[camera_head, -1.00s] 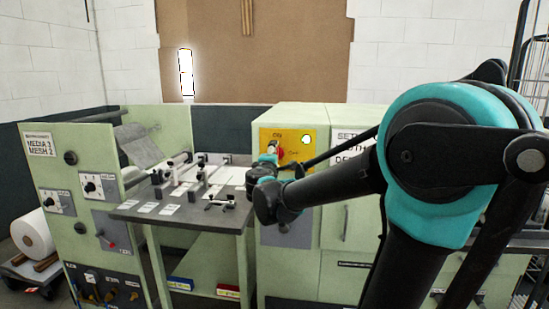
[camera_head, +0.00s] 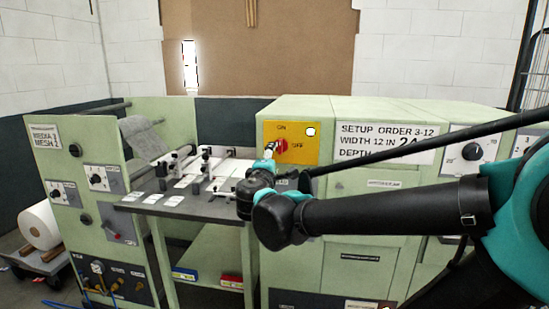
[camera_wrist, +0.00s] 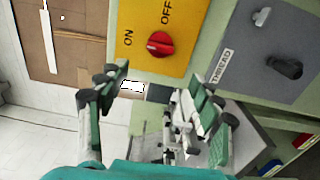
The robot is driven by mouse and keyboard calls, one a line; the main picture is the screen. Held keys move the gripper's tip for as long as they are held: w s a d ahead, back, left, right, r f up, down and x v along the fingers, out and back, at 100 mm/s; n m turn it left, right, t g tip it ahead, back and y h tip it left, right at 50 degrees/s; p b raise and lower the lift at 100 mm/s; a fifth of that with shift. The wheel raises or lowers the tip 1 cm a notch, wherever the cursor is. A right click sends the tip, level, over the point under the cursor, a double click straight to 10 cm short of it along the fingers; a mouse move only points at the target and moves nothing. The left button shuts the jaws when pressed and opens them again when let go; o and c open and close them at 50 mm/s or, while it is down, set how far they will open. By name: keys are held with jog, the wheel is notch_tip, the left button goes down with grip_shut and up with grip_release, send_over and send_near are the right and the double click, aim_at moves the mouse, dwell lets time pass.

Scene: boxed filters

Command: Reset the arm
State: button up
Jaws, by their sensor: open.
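My gripper (camera_wrist: 162,86) is open and empty in the wrist view, its two fingers spread apart. Just beyond it is a yellow ON/OFF panel (camera_wrist: 180,22) with a red knob (camera_wrist: 160,44), apart from the fingers in the picture. In the head view my gripper (camera_head: 268,152) is small, in front of the lower left of the yellow panel (camera_head: 308,143), beside the red knob (camera_head: 282,149). My arm reaches in from the right, its forearm nearly level; it hides part of the green cabinet front.
A grey worktable (camera_head: 200,207) with small fixtures stands left of the gripper. A setup order sign (camera_head: 385,142) is on the cabinet (camera_head: 350,230).

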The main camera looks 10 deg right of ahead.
jog(key=shift+s+a, duration=0.1)
jog(key=shift+s, duration=0.1)
jog(key=s+d+f+m+g, duration=0.4)
jog(key=d+f, duration=0.2)
jog(key=f, duration=0.4)
jog(key=s+d+f+m+g, duration=0.45)
jog(key=d+f, duration=0.25)
jog(key=f, duration=0.3)
jog(key=s+a+f+m+g+y, duration=0.2)
jog(key=s+f+m, duration=0.1)
jog(key=s+f, duration=0.2)
jog(key=s+a+f+m+g+y, duration=0.2)
jog(key=s+f, duration=0.3)
jog(key=f, duration=0.4)
jog(key=shift+s+a+m+y, duration=0.35)
jog(key=shift+m+y, duration=0.2)
jog(key=shift+y, duration=0.25)
jog(key=shift+g, duration=0.25)
